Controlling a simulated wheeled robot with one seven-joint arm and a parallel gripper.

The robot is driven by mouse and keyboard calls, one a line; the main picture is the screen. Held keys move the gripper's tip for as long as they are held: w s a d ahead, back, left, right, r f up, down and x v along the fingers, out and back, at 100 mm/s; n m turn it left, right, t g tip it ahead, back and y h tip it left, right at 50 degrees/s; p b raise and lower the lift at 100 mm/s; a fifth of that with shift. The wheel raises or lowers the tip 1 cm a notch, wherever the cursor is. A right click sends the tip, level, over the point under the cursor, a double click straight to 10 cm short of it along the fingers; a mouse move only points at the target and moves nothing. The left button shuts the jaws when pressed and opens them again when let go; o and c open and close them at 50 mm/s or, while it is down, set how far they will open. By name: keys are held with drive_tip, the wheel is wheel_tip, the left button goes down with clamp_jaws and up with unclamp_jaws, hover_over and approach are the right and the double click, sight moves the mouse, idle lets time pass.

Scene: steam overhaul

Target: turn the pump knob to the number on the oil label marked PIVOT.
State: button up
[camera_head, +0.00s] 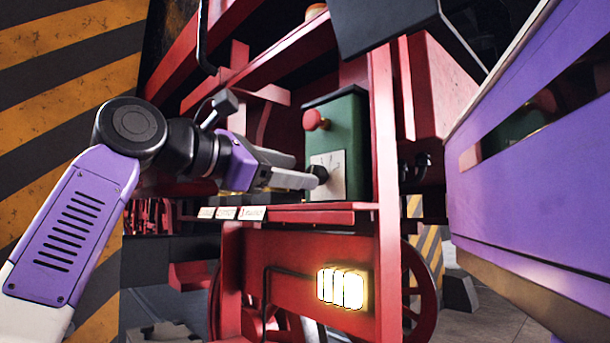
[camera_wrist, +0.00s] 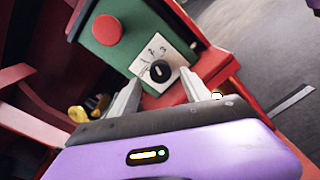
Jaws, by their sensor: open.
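The green pump box (camera_head: 350,145) stands on the red shelf, with a red button (camera_head: 315,119) on its front. Below the button is a pale dial plate (camera_wrist: 174,54) marked 1, 2 and 3. The black pump knob (camera_wrist: 160,71) sits on this plate; its pale mark is too small to read surely against the numbers. My gripper (camera_wrist: 158,86) is open, its fingers at either side of the knob; I cannot tell whether they touch it. In the head view the fingertips (camera_head: 313,181) reach the knob (camera_head: 320,173). Small white labels (camera_head: 250,213) line the shelf edge; their writing is unreadable.
A red frame post (camera_head: 386,190) stands right of the pump box. A lit lamp (camera_head: 340,288) is below the shelf. A purple panel (camera_head: 530,190) fills the right side. Yellow-brass items (camera_wrist: 78,113) lie left of my fingers in the wrist view.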

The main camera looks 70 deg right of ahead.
drive_tip(key=v, duration=0.4)
idle(0.6)
